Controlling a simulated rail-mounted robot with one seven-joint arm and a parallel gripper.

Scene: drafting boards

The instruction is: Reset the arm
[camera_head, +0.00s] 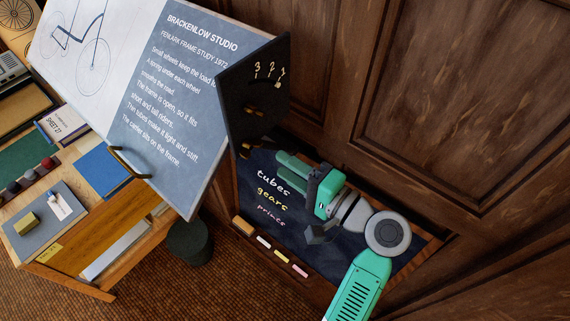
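My teal and grey arm is folded in front of the small dark chalkboard (264,233) at the right of the centre. I see nothing clearly held. Part of the chalkboard is hidden behind my arm.
A tilted drafting board (178,110) with printed text stands left of my arm. Chalk and an eraser lie on the chalkboard's ledge (278,262). A dark bin (189,243) stands on the floor. Wooden panelling (470,90) closes the right side.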

